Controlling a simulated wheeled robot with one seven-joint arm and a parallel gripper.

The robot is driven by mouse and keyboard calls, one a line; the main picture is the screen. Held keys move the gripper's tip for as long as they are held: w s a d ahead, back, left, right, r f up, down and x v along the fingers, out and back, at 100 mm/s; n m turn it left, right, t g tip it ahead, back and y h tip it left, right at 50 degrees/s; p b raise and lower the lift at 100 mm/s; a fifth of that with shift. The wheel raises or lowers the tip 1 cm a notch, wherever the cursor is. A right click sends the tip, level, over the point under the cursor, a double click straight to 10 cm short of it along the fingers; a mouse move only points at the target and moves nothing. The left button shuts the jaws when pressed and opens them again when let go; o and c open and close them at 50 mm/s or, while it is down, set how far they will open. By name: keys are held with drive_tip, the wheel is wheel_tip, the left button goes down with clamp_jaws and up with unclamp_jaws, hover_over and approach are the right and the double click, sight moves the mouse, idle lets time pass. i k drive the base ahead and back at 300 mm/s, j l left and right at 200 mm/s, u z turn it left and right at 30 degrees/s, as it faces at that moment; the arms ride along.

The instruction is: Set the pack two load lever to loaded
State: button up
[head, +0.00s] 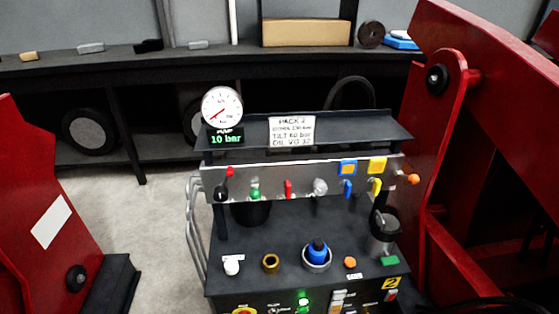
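The pack two unit (300,238) is a dark bench with a sign (292,130) reading "PACK 2" on its upper shelf. A silver panel (268,176) below the shelf carries several small controls: a black-knobbed lever (222,195) at the left with a red knob (230,172) above it, a green one (255,191), a red lever (288,189), a grey knob (320,187), a blue lever (348,188), a yellow lever (376,187) and an orange knob (413,179) at the right end. I cannot read which is the load lever or its setting. My gripper is not in view.
A gauge (222,107) stands over a green display (225,138) reading 10 bar. Large red structures flank the unit at left (50,215) and right (440,150). Several fittings sit on the lower deck. Grey floor (150,220) is open at the left.

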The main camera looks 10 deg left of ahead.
sight(255, 194)
drive_tip(key=i+l+u, duration=0.1)
drive_tip(key=i+u, duration=0.4)
drive_tip(key=i, duration=0.8)
drive_tip(key=i+j+u, duration=0.1)
drive_tip(key=i, duration=0.45)
